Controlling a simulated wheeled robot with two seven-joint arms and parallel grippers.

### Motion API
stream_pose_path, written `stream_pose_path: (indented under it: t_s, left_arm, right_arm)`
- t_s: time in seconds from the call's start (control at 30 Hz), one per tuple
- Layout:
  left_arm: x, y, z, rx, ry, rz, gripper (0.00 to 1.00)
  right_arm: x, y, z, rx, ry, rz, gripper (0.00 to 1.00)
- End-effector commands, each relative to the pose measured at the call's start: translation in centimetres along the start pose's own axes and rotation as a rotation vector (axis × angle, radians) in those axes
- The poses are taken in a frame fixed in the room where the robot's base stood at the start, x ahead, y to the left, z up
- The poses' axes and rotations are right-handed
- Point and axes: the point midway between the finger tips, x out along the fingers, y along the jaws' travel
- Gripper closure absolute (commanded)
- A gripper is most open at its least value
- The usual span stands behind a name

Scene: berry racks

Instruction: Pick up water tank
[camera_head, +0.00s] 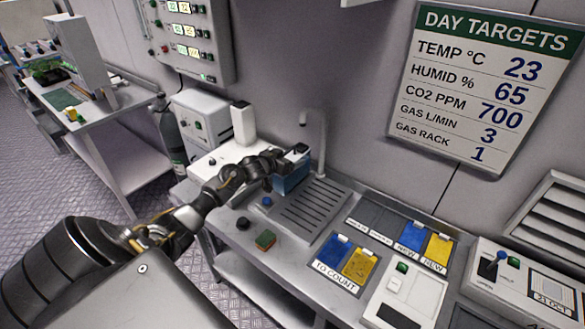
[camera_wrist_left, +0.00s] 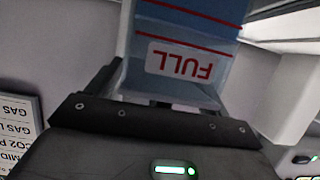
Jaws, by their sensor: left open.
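The water tank (camera_head: 292,179) is a blue container with a dark top, standing at the back of the steel counter beside the tap. In the left wrist view the tank (camera_wrist_left: 178,30) fills the upper middle, pale blue with red lines and an upside-down "FULL" label. My left gripper (camera_head: 277,164) is open at the tank's upper left side. The wrist view shows the tank just ahead of the gripper, and I cannot tell whether they touch. The tank's far side is hidden. My right gripper is out of view.
A tap (camera_head: 320,140) rises behind a slotted drain (camera_head: 305,208), right of the tank. A white dispenser (camera_head: 243,123) stands to the left. A green-and-brown sponge (camera_head: 265,240) lies at the counter's front. Blue and yellow cards lie further right.

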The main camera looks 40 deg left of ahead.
Motion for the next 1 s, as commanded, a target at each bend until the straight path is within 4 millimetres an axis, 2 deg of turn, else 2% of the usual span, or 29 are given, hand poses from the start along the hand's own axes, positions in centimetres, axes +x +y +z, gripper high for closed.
stream_pose_path:
  t_s: [0.17,0.77,1.0]
  left_arm:
    - [0.01,0.02,0.03,0.0,0.0,0.0,0.2]
    - [0.0,0.04,0.01,-0.001,0.0,0.0,0.98]
    - [-0.03,-0.04,-0.41,-0.001,0.009,0.0,1.0]
  right_arm:
    - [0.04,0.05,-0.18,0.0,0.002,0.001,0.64]
    - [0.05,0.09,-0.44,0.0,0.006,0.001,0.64]
    - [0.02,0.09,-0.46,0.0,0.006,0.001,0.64]
